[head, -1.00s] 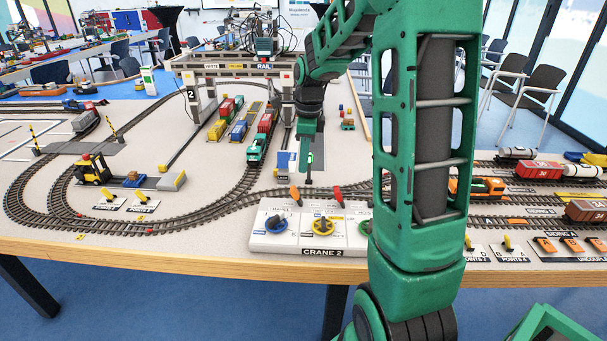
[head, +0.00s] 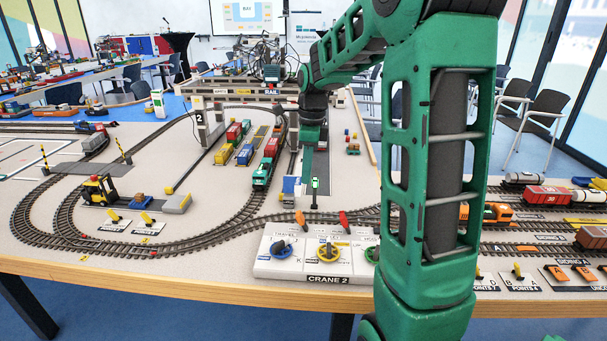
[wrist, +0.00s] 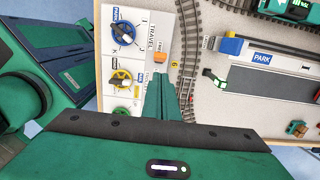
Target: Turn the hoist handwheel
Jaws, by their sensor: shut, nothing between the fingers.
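The white CRANE 2 panel (head: 343,268) stands at the table's front edge. It carries a blue handwheel (head: 281,249), a yellow handwheel (head: 327,253) and a green handwheel (head: 372,254), partly behind my arm. In the wrist view, the blue wheel (wrist: 122,32), yellow wheel (wrist: 121,78) and green wheel (wrist: 121,112) run down the left side, the green one partly cut off by my gripper. My gripper (wrist: 160,82) is shut and empty, its tips close to the orange lever (wrist: 160,57) in that view; contact cannot be told. No wheel is between the fingers.
Behind the panel runs curved track (head: 215,238). A forklift (head: 99,190) is at left. Orange and red levers (head: 343,219) rise at the panel's back edge.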

